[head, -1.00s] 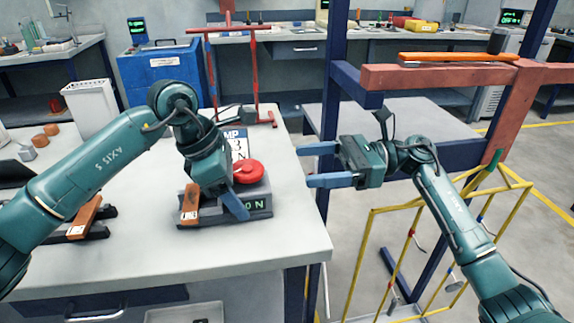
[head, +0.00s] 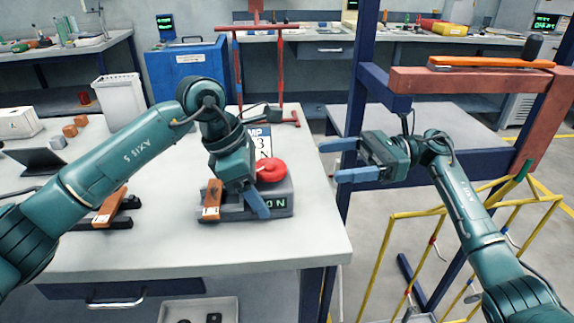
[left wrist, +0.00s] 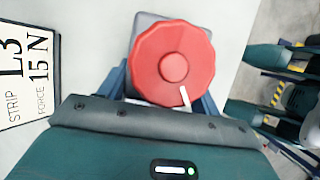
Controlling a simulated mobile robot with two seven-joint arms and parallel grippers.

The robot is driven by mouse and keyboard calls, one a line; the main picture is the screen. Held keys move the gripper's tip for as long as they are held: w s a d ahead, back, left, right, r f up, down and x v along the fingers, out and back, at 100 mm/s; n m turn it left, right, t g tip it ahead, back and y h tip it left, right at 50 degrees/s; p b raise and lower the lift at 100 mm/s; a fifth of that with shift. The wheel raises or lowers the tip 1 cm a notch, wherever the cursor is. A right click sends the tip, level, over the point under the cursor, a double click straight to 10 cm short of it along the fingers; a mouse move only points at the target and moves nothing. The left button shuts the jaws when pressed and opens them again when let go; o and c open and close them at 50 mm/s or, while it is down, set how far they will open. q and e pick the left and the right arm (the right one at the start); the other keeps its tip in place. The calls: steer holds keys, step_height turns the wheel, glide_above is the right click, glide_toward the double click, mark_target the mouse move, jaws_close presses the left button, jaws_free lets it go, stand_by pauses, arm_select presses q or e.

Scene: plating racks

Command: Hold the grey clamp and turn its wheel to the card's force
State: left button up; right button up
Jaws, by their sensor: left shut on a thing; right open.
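The grey clamp (head: 280,205) stands on the white table, with a red wheel (head: 272,170) on top and a green display reading about 0 N, partly covered by my finger. My left gripper (head: 250,198) is shut on the clamp. In the left wrist view its blue fingers flank the clamp body under the red wheel (left wrist: 172,62), whose white mark points toward the gripper. The card (head: 263,142) stands behind the clamp; in the left wrist view the card (left wrist: 28,65) reads STRIP L3, FORCE 15 N. My right gripper (head: 337,160) is open and empty, right of the table edge.
An orange-topped clamp-like piece (head: 110,207) lies left on the table (head: 180,245). A red stand (head: 238,75) is behind the card. A blue post (head: 352,120), a red beam (head: 450,80) and a yellow rack (head: 450,213) stand near my right arm.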

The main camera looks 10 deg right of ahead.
mark_target(286, 173)
steer(key=a, duration=0.7)
steer(key=s+a, duration=0.1)
steer(key=a, duration=0.3)
steer(key=c, duration=1)
steer(key=shift+s+m+t, duration=0.1)
steer(key=shift+m+t, duration=0.4)
steer(key=shift+t, duration=0.3)
steer(key=m+t, duration=0.2)
steer(key=shift+s+f+t, duration=0.1)
steer(key=shift+s+t, duration=0.05)
steer(key=shift+t, duration=0.25)
steer(key=shift+s+m+t+h, duration=0.15)
steer(key=shift+m+t+h, duration=0.4)
steer(key=shift+m+t, duration=0.6)
steer(key=shift+s+m+t+h, duration=0.1)
steer(key=shift+m+t+h, duration=0.5)
steer(key=shift+t, duration=1.05)
steer(key=shift+m, duration=0.25)
